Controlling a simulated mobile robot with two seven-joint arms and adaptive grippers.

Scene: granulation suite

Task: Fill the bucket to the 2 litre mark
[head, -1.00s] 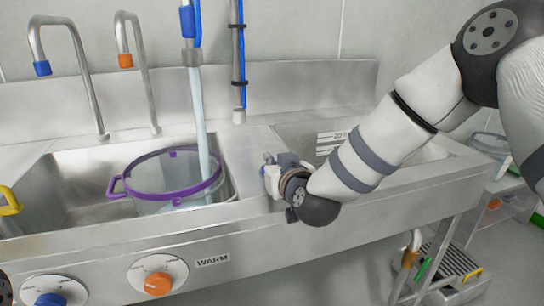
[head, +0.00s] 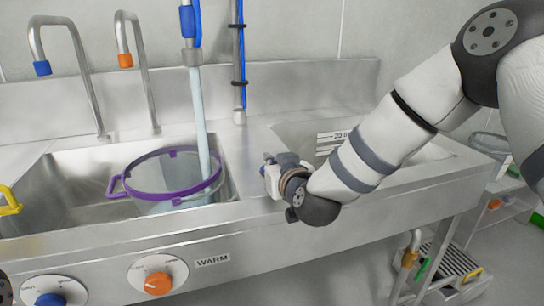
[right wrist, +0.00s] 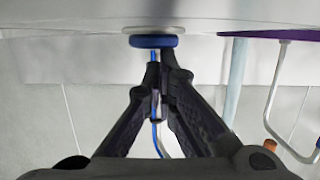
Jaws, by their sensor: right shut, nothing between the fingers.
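A clear bucket (head: 157,178) with a purple rim and side handle stands in the left sink basin. A pale water stream (head: 201,120) runs from the blue-bodied spout (head: 190,25) down into it. I cannot read a water level or any 2 litre mark on it. My right gripper (head: 268,176) is at the ledge between the basins, to the right of the bucket. In the right wrist view its fingers (right wrist: 160,72) are shut and empty, their tips close to a round blue button-like piece (right wrist: 153,41); contact is unclear.
Blue-tipped (head: 42,68) and orange-tipped (head: 125,60) taps stand behind the left basin. An orange dial (head: 158,283) marked WARM and a blue dial (head: 50,299) are on the front panel. A yellow handle (head: 9,200) shows at far left. A step stool (head: 452,268) stands lower right.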

